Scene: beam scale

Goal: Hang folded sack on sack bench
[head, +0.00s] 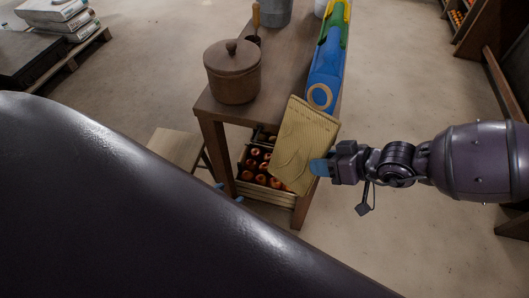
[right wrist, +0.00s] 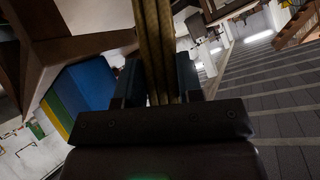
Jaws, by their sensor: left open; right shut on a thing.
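The folded sack (head: 303,143) is a flat tan woven bundle, held tilted by the front right corner of a wooden bench (head: 204,108). My right gripper (head: 320,167) is shut on its right edge. The right wrist view shows the sack's folded layers edge-on (right wrist: 157,45) between the fingers. I cannot tell whether the sack touches the bench. Blue, green and yellow pieces (head: 326,66) lie along the bench's right edge. Only the blue fingertips of my left gripper (head: 229,192) show, open and empty near the bench's front left leg; my dark arm hides the rest.
A brown lidded pot (head: 232,72) stands on the bench, with a metal bucket (head: 275,12) behind. Crates of red fruit (head: 262,180) sit under the top. A low stool (head: 176,149) is at the left.

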